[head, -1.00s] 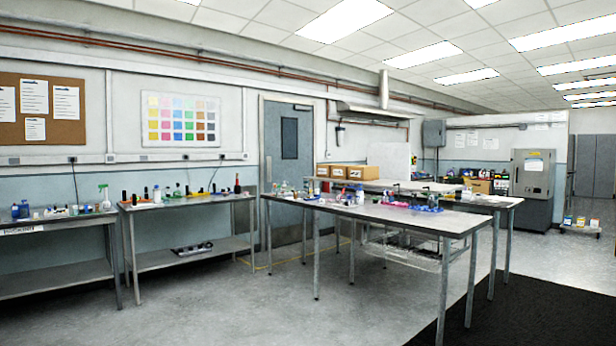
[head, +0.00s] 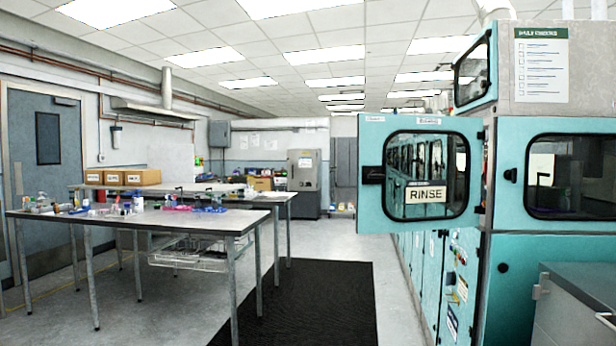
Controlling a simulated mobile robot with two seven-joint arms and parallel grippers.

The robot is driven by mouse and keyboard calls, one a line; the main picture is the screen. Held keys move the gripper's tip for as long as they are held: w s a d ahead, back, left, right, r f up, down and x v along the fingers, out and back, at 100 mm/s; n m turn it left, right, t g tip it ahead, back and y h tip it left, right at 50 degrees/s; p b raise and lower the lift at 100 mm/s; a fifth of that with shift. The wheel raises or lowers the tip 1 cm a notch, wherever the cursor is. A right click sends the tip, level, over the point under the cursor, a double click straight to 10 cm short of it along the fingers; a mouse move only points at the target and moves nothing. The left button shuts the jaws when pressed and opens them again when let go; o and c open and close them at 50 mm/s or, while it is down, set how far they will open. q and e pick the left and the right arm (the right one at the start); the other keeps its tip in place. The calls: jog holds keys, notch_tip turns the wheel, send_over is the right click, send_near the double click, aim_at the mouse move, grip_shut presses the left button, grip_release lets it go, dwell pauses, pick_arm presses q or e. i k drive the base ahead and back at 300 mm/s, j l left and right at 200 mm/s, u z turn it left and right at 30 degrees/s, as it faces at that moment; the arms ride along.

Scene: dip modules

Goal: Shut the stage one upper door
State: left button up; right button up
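A teal upper door (head: 372,213) with a rounded dark-framed window stands swung open from the front of the teal machine (head: 510,245) on the right. A "RINSE" label shows in its window area, and a dark latch sits at its left edge. Whether this is the stage one door I cannot tell from its small top labels. Another upper unit with a dark-framed window (head: 471,75) is above it. Neither of my grippers is in view.
A steel table (head: 150,222) with small items stands at the left. A black mat (head: 300,300) lies on the floor between table and machine. A grey cabinet (head: 580,290) juts out at the lower right. The aisle ahead is open.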

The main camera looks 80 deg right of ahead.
aim_at(441, 160)
jog(key=z, duration=3.25)
jog(key=i+z, duration=0.15)
